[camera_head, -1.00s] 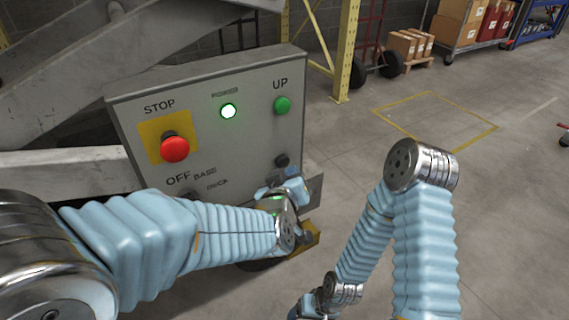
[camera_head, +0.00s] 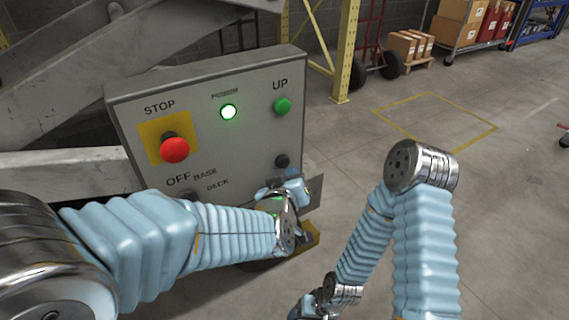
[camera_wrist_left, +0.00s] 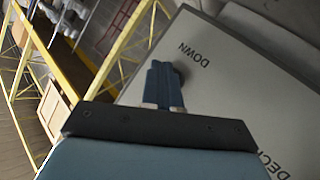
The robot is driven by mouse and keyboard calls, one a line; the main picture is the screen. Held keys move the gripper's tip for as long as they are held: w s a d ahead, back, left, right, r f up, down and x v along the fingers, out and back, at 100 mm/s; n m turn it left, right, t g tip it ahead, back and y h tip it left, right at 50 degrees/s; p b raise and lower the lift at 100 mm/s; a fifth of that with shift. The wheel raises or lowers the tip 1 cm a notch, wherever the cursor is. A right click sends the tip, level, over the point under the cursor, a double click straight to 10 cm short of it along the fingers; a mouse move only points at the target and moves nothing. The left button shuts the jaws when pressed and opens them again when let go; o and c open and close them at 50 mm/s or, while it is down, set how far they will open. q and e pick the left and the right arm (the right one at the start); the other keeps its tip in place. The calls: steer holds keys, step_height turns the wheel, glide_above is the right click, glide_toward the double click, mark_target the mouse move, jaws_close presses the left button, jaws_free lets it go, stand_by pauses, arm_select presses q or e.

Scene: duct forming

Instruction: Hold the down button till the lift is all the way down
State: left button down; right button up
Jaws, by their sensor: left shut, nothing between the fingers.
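The grey control panel (camera_head: 250,150) stands at centre left in the head view. A dark button (camera_head: 282,161) is at its lower right, below the green UP button (camera_head: 282,106). In the left wrist view a dark button (camera_wrist_left: 180,72) sits beside the word DOWN, partly hidden by my fingertips. My left gripper (camera_head: 292,190) is in front of the panel's lower right; its shut, empty fingers (camera_wrist_left: 163,82) point at the panel by that button. I cannot tell whether they touch or press it.
The red STOP button (camera_head: 175,149) and lit green POWER lamp (camera_head: 228,111) are on the panel. Grey lift arms (camera_head: 62,100) show behind it at left. A yellow post (camera_head: 346,50) stands behind.

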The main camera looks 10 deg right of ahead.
arm_select(q)
steer(key=shift+w, duration=0.15)
stand_by(0.7)
steer(key=shift+w+a, duration=0.15)
steer(key=shift+w, duration=0.1)
